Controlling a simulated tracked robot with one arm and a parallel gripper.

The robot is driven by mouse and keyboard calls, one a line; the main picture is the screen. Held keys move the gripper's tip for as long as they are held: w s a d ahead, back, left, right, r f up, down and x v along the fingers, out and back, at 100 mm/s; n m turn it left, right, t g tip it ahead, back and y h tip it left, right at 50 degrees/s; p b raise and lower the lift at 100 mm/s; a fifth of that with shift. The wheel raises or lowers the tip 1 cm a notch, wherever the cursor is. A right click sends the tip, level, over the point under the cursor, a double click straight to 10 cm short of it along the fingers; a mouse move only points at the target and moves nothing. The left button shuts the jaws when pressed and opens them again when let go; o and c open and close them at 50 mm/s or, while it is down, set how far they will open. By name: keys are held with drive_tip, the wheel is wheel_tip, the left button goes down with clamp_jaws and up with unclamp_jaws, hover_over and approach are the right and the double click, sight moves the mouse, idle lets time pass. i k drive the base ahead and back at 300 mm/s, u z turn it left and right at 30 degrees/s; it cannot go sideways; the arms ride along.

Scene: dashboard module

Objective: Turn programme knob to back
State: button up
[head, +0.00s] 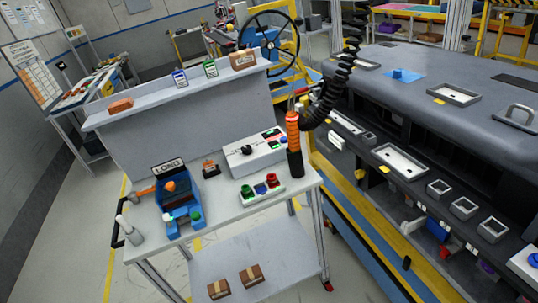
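A white control box (255,153) stands on the grey cart top, towards its right back. A black knob (246,150) sits on its top face, and it looks like the programme knob. Small red and green parts and a dark panel show on the box's right side. The knob is too small to read its pointer or any marks. My gripper does not show in the head view.
An orange hand tool (293,135) hangs on a black coiled cable just right of the control box. In front lies a white block with green, blue and red parts (259,189). A blue fixture (180,198) stands left. A dashboard module (455,95) fills the right.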

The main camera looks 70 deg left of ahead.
sight(247, 150)
drive_tip(key=u, duration=2.1)
